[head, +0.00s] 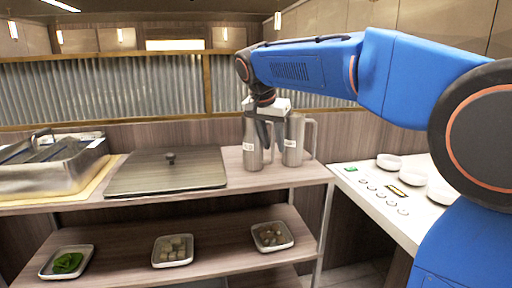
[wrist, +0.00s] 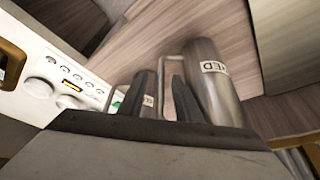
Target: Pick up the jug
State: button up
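Two metal jugs with white labels stand upright side by side on the upper wooden shelf in the head view: a left jug (head: 251,150) and a right jug (head: 293,145). My gripper (head: 270,143) points down between them, over the left jug's handle side. In the wrist view my gripper (wrist: 158,80) has its two dark fingers apart. There the left jug (wrist: 207,75) is at right, and its handle appears between the fingers. The right jug (wrist: 150,82) is partly hidden behind a finger. Contact cannot be told.
A dark lid (head: 165,178) lies left of the jugs, with a metal basin (head: 50,172) further left. A white counter (head: 385,202) with knobs and bowls is at right. Small food trays (head: 173,262) sit on the lower shelf.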

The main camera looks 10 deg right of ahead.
grip_shut()
jog(key=shift+r, duration=0.1)
dwell(1.3)
